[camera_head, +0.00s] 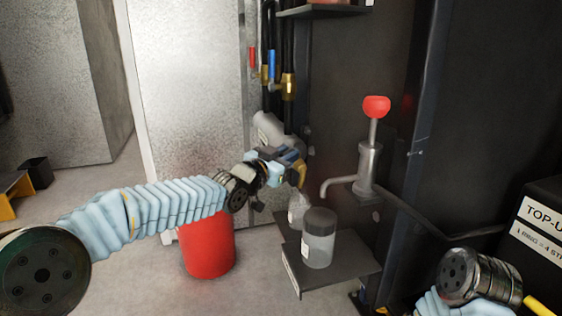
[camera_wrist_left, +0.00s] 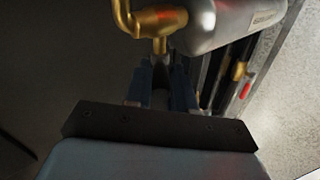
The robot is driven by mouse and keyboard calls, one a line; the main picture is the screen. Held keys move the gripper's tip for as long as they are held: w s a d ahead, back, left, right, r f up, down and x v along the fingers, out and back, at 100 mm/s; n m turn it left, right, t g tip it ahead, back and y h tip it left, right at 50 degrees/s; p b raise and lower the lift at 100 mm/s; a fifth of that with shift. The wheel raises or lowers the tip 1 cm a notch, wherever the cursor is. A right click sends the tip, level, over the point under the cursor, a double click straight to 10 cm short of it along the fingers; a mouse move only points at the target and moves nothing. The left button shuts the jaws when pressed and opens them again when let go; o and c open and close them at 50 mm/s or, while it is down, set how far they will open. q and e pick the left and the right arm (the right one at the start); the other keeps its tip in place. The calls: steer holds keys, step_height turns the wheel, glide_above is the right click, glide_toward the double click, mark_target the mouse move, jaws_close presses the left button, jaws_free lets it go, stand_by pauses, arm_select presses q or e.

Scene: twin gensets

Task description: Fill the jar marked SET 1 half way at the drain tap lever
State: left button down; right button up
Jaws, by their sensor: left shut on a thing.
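My left gripper (camera_head: 290,168) is shut at the brass drain tap under a grey cylinder (camera_head: 268,130). In the left wrist view its fingers (camera_wrist_left: 160,68) close at the lower end of the brass tap fitting (camera_wrist_left: 158,22), apparently on the lever, which is mostly hidden. A clear jar (camera_head: 298,208) stands below the gripper, partly hidden. My right gripper is out of view.
A hand pump with a red knob (camera_head: 376,106) stands right of the jars, its spout pointing towards them. A red bucket (camera_head: 208,246) is on the floor to the left. A dark box lettered TOP-U (camera_head: 540,215) is at the right edge. Dark upright posts flank the pump.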

arm_select(q)
steer(key=c, duration=0.9)
jaws_free()
steer(key=shift+c, duration=0.2)
steer(key=v, duration=1.3)
steer(key=shift+s+a, duration=0.2)
steer(key=shift+s, duration=0.15)
